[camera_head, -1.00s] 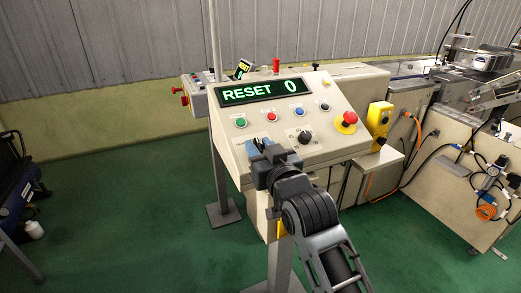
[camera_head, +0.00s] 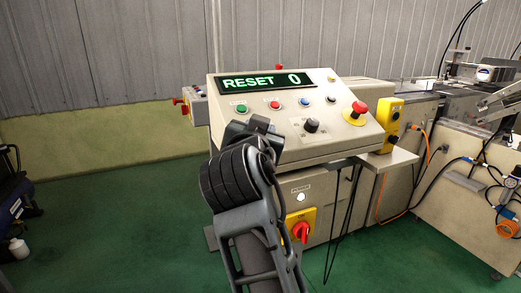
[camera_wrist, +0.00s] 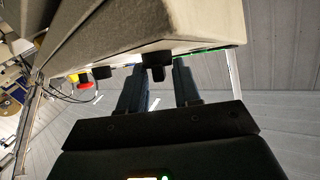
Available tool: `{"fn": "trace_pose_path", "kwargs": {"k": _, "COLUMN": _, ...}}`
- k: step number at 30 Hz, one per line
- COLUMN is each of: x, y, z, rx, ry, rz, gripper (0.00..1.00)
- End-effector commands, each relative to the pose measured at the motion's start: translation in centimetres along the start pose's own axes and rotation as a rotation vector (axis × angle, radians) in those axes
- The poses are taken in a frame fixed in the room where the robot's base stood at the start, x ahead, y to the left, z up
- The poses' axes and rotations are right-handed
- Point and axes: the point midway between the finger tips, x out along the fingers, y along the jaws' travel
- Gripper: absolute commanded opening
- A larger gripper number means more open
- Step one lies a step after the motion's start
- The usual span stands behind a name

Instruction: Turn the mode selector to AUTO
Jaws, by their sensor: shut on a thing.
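The beige control panel (camera_head: 345,143) has a green-lit display (camera_head: 266,82) reading RESET 0. My gripper (camera_head: 250,125) is at the panel's lower left, and its fingers are largely hidden there by my own arm. In the wrist view my gripper (camera_wrist: 159,66) has a finger on each side of a black selector knob (camera_wrist: 157,75) and is shut on it. In the head view this knob is hidden, so its pointing direction and label cannot be read. A second black knob (camera_head: 311,125) stands free to its right; it also shows in the wrist view (camera_wrist: 102,72).
A red emergency stop button (camera_head: 359,107) sits at the panel's right. Green (camera_head: 241,108), red (camera_head: 274,105) and blue (camera_head: 305,102) buttons line the panel above the knobs. A red-and-yellow switch (camera_head: 300,231) is on the cabinet below. Green floor is open to the left.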

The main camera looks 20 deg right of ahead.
Motion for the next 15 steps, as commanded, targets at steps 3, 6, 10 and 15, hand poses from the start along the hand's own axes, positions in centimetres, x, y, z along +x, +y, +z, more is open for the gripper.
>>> {"fn": "trace_pose_path", "kwargs": {"k": 3, "x": 0.04, "y": -0.06, "z": 0.38, "rx": 0.03, "ry": 0.0, "rz": 0.055, "gripper": 0.02}}
{"fn": "trace_pose_path", "kwargs": {"k": 6, "x": 0.04, "y": -0.13, "z": 0.29, "rx": 0.05, "ry": -0.001, "rz": 0.094, "gripper": 0.02}}
{"fn": "trace_pose_path", "kwargs": {"k": 10, "x": 0.05, "y": -0.16, "z": 0.21, "rx": 0.067, "ry": -0.002, "rz": 0.13, "gripper": 0.02}}
{"fn": "trace_pose_path", "kwargs": {"k": 15, "x": 0.06, "y": -0.19, "z": 0.05, "rx": 0.08, "ry": -0.001, "rz": 0.153, "gripper": 0.02}}
